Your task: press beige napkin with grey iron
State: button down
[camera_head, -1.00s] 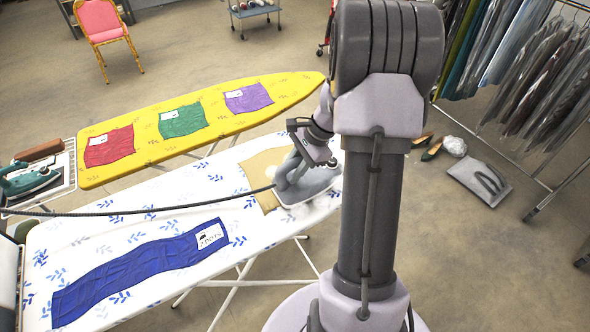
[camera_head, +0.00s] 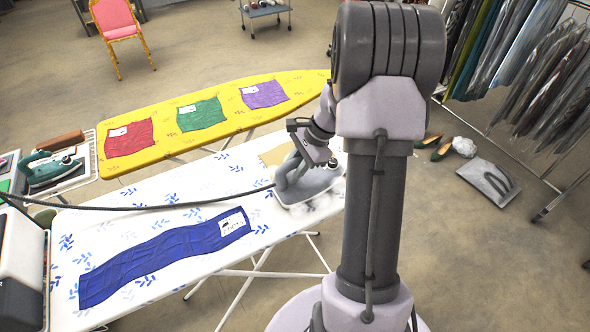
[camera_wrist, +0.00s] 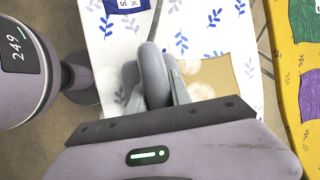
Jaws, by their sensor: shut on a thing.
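The grey iron (camera_head: 311,189) stands on the white ironing board with blue leaf print (camera_head: 190,184), toward its right end. A little white steam shows around its soleplate. My gripper (camera_head: 309,150) is shut on the iron's handle, which also shows in the wrist view (camera_wrist: 152,72). The beige napkin (camera_head: 272,156) lies on the board; in the head view only a corner shows behind the iron. In the wrist view the beige napkin (camera_wrist: 220,76) lies flat to the right of the iron. The iron hides part of it, so overlap is hard to tell.
A blue cloth (camera_head: 165,254) with a white label lies on the same board's front. A yellow board (camera_head: 160,150) behind bears red, green and purple cloths. A green iron (camera_head: 48,168) rests on a side stand at left. The grey iron's cord (camera_head: 150,207) crosses the board.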

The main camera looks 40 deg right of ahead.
aim_at(296, 158)
jog(key=shift+a+r+p, duration=0.1)
jog(key=shift+a+p, duration=0.15)
jog(key=shift+p, duration=0.05)
jog(key=r, duration=0.1)
jog(key=r+p, duration=0.1)
jog(key=r, duration=0.1)
jog(key=shift+d, duration=0.25)
jog(key=shift+r+p, duration=2.2)
jog(key=shift+r, duration=0.3)
